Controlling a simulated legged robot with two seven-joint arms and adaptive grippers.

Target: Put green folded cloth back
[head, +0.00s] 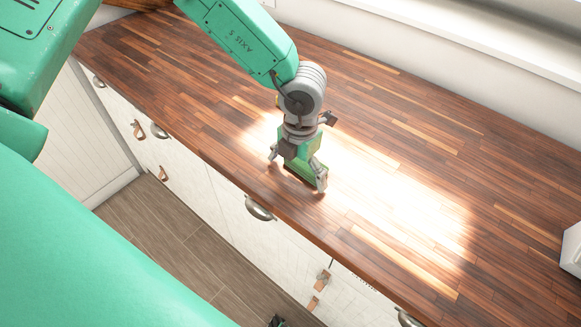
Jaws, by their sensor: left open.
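My left gripper (297,179) points down at the wooden countertop near its front edge, with its two fingers apart. A small green item (302,171), which looks like the green folded cloth, lies low between the fingers, mostly hidden by the gripper. I cannot tell whether the fingers touch it. No other green cloth shows. My right gripper is not clearly in view.
The wooden countertop (400,120) is mostly bare, with a bright sunlit patch right of the gripper. A white object (571,249) stands at the right edge. White drawers with metal handles (259,208) lie below the front edge. A wall runs behind.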

